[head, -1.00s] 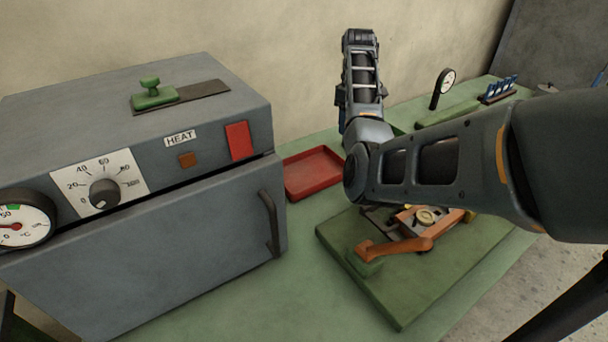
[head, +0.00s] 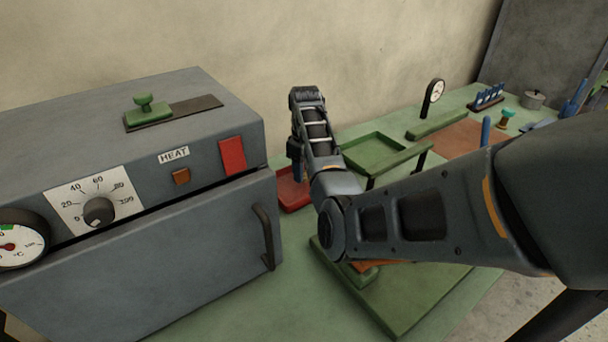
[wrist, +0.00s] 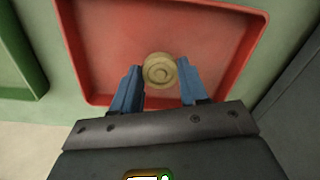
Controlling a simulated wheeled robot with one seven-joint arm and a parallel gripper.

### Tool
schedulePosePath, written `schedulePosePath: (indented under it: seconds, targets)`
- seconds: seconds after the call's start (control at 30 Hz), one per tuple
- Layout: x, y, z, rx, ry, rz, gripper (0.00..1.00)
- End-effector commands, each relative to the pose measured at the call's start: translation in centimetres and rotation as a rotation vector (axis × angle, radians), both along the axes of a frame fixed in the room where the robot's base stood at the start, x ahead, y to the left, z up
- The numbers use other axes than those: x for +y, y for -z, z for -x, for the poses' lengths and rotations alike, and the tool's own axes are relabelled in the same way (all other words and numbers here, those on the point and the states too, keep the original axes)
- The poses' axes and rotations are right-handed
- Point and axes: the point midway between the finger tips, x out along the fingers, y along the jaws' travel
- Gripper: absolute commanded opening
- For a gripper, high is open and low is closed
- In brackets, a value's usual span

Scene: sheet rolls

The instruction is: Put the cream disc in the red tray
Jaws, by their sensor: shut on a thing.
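The cream disc (wrist: 160,70) is round with a raised ring and sits between the blue fingertips of my gripper (wrist: 159,78) in the wrist view. My gripper is shut on it. Behind the disc is the floor of the red tray (wrist: 105,40), with its rim around on several sides. How high the disc is above the tray floor is hard to tell. In the head view the red tray (head: 291,202) is partly hidden by my arm, and my gripper (head: 298,178) points down over it. The disc is hidden there.
The grey heater box (head: 180,240) stands close left of the tray. A raised green tray (head: 365,152) is to the right, and a green board (head: 410,305) lies in front, partly under my arm. The wall is behind.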

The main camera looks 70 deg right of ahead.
Motion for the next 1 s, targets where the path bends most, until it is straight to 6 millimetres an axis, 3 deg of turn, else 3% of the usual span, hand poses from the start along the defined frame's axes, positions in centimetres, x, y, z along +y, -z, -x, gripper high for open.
schedulePosePath:
  seconds: [0.2, 0.57, 0.6, 0.87, 1.0]
  targets:
    - [0.0, 2.2, 0.0, 0.000, 0.000, 0.000, 0.14]
    - [0.0, 2.5, 0.0, 0.000, 0.000, 0.000, 0.14]
    - [0.0, 2.6, 0.0, 0.000, 0.000, 0.000, 0.44]
    - [0.0, 2.5, 0.0, 0.000, 0.000, 0.000, 0.69]
    - [0.0, 2.5, 0.0, 0.000, 0.000, 0.000, 0.69]
